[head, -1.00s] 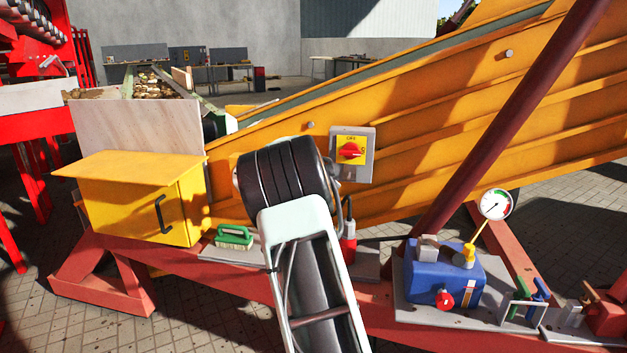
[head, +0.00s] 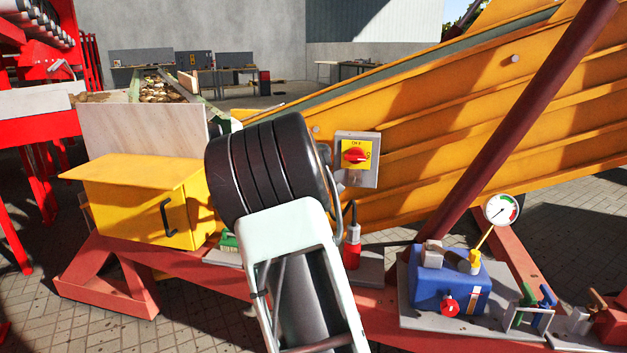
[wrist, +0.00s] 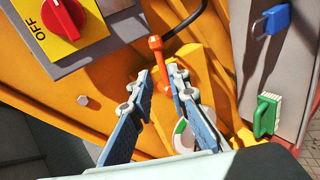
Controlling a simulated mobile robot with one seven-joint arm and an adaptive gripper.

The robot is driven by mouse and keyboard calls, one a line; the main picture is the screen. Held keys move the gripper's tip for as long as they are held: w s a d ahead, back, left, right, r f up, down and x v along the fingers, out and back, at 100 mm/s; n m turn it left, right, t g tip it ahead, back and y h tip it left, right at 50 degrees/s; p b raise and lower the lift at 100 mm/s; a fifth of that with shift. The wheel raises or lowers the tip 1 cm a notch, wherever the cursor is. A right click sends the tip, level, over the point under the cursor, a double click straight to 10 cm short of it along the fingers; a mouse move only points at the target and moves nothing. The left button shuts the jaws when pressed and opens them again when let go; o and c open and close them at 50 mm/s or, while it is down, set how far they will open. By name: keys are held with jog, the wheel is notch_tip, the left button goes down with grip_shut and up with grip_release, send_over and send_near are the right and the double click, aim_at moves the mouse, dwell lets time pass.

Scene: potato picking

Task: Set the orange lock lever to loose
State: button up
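The orange lever (wrist: 155,43) shows in the wrist view as a thin rod with a round knob, in front of the yellow-orange conveyor frame. My gripper (wrist: 158,78) is open, with its two blue fingers apart. The lower rod of the lever appears between or just beyond the fingertips; I cannot tell whether they touch it. No loose or locked marking is readable. In the head view, my arm hides the lever and my fingers.
A red rotary switch on a yellow plate (head: 355,155) is right of my arm; it is also in the wrist view (wrist: 63,17). A green brush (wrist: 266,115), a blue padlock-like piece (wrist: 277,18) and a black cable (wrist: 186,24) are close by. A blue box with gauge (head: 447,283) stands right.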

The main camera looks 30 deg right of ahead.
jog(key=shift+v, duration=2.4)
jog(key=shift+r, duration=0.1)
